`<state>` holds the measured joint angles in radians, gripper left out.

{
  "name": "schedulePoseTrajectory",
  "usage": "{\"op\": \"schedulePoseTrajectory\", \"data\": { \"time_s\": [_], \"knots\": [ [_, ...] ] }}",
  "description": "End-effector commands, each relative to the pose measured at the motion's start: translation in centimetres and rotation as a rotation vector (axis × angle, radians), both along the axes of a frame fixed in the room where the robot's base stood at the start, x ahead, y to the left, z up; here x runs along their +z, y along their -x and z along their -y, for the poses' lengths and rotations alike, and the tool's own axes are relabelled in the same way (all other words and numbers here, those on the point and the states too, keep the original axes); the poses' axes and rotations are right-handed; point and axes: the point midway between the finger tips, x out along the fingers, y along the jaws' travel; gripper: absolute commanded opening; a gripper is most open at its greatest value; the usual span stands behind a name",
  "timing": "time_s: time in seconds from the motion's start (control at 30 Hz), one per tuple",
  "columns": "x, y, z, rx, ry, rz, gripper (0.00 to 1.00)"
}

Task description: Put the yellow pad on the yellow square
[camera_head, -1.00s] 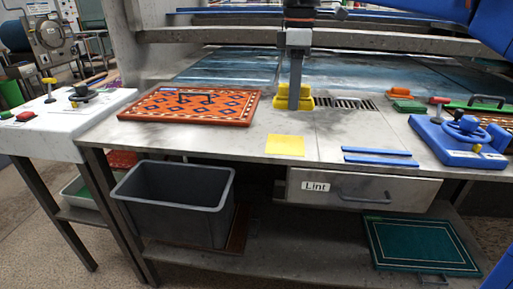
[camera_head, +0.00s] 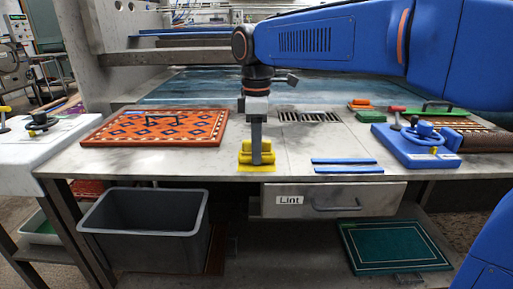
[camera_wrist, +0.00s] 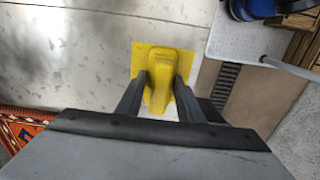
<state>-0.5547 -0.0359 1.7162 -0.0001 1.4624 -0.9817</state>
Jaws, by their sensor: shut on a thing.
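The yellow pad (camera_head: 245,156) is held in my gripper (camera_head: 257,160), in front of the slatted vent on the worktop. In the wrist view my gripper (camera_wrist: 160,92) is shut on the pad's raised yellow grip (camera_wrist: 160,65), one finger on each side. The yellow square (camera_wrist: 140,53) shows around the grip in the wrist view. In the head view the pad hides most of the square, and only a thin yellow strip shows below it. I cannot tell whether the pad touches the surface.
An orange patterned rug (camera_head: 155,127) lies to the left. Two blue strips (camera_head: 346,165) lie to the right, with a blue device (camera_head: 415,145) farther right. A drawer labelled Lint (camera_head: 330,200) and a grey bin (camera_head: 145,222) are below. The worktop between rug and strips is otherwise clear.

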Motion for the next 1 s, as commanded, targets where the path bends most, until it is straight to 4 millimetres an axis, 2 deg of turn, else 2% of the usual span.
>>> {"op": "schedulePoseTrajectory", "data": {
  "time_s": [0.3,0.33,0.4,0.77,0.87,1.0],
  "knots": [
    [-0.2,0.0,0.0,0.000,0.000,0.000,0.10],
    [-0.2,0.0,0.0,0.000,0.000,0.000,0.36],
    [-0.2,0.0,0.0,0.000,0.000,0.001,0.53],
    [0.1,0.0,0.0,0.000,-0.001,0.001,0.53],
    [0.9,-0.1,-0.1,0.000,-0.002,0.003,0.53],
    [3.1,-0.1,0.0,0.000,-0.002,0.003,0.53]
  ]
}}
